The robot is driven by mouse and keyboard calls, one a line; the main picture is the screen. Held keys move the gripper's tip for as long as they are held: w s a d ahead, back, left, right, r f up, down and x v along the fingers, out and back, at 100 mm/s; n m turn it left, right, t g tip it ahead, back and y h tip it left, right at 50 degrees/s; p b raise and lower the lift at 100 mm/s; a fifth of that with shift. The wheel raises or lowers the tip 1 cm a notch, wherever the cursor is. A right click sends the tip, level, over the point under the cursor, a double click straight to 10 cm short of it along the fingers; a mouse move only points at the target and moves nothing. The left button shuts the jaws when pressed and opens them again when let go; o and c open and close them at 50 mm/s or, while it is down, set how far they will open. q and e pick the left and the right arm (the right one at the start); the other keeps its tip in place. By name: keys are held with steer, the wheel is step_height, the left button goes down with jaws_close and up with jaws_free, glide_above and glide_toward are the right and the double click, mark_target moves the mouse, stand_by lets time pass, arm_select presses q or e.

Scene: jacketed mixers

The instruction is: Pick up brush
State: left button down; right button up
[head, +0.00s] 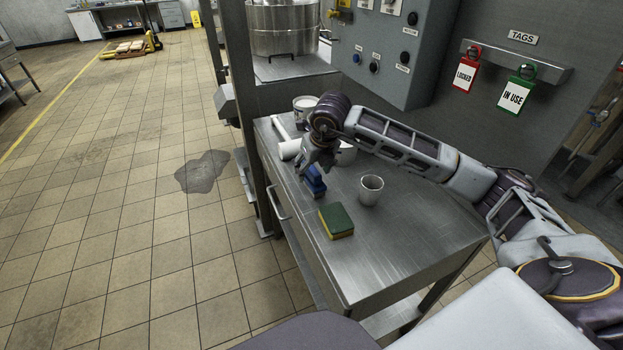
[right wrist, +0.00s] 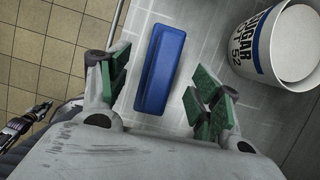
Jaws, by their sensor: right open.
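The brush (head: 315,181) shows as a blue block on the steel table, partly hidden by my right gripper in the head view. In the right wrist view the brush (right wrist: 161,68) lies lengthwise between the finger lines, its blue top facing the camera; no bristles show. My right gripper (right wrist: 158,97) is open above it, with green-padded fingers on either side and nothing held. In the head view my right gripper (head: 313,164) points down at the brush.
A yellow-green sponge (head: 337,222) and a grey cup (head: 371,190) stand nearer on the steel table (head: 400,245). A white tub marked sugar (right wrist: 262,48) is right of the brush. Another tub (head: 304,104) and a white cylinder (head: 289,150) are behind. A post (head: 243,90) rises at left.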

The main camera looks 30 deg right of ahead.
mark_target(312, 168)
arm_select(q)
steer(key=shift+s, duration=0.1)
arm_select(e)
steer(key=shift+x, duration=1.95)
steer(key=shift+w+f, duration=0.35)
steer(key=shift+f, duration=0.15)
steer(key=c, duration=1)
steer(key=shift+c, duration=0.7)
arm_select(q)
steer(key=shift+s+a+f, duration=0.15)
steer(key=shift+s+a, duration=0.05)
steer(key=shift+s, duration=0.55)
arm_select(e)
steer(key=shift+c, duration=0.2)
steer(key=shift+r, duration=0.15)
